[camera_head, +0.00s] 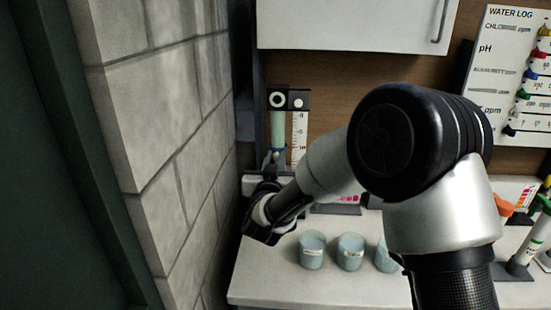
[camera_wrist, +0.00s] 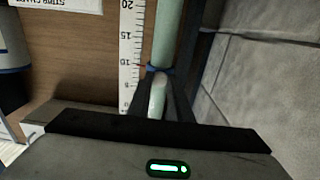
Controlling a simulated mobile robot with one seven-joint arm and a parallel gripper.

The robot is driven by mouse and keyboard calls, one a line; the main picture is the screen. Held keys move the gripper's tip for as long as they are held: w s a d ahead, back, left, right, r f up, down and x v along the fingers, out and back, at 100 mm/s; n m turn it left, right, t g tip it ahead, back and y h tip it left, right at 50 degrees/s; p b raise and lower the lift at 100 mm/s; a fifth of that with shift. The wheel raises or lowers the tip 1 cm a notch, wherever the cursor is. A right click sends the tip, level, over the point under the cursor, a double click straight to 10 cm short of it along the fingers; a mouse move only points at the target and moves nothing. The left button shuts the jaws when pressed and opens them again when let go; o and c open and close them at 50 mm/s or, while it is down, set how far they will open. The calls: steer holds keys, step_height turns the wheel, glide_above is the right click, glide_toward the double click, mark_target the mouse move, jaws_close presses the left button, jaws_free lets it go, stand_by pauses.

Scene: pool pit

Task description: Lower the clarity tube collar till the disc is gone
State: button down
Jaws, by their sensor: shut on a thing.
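The clarity tube (camera_head: 278,130) is a pale green upright tube by the brick wall, with a white scale (camera_head: 299,138) beside it. On the black block at its top is a pale round face (camera_head: 278,99) with a dark centre; I cannot tell whether the disc shows in it. The tube also shows in the wrist view (camera_wrist: 167,35), with the scale (camera_wrist: 132,45) alongside. My gripper (camera_wrist: 159,94) is shut on the blue collar (camera_wrist: 156,70), near the scale's low numbers. In the head view my gripper (camera_head: 272,160) is at the tube's lower part, and my wrist partly hides the tube's foot.
The brick wall (camera_head: 150,120) stands close on the left. Several cups, one of them here (camera_head: 312,251), stand on the pale counter (camera_head: 275,283) in front. A white cabinet (camera_head: 350,22) hangs above. A water log board (camera_head: 510,70) is at the right.

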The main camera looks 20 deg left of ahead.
steer(key=shift+f, duration=0.1)
steer(key=c, duration=1.6)
jaws_free()
steer(key=shift+c, duration=0.2)
steer(key=v, duration=1.7)
steer(key=shift+s+d, duration=0.15)
steer(key=shift+s, duration=0.05)
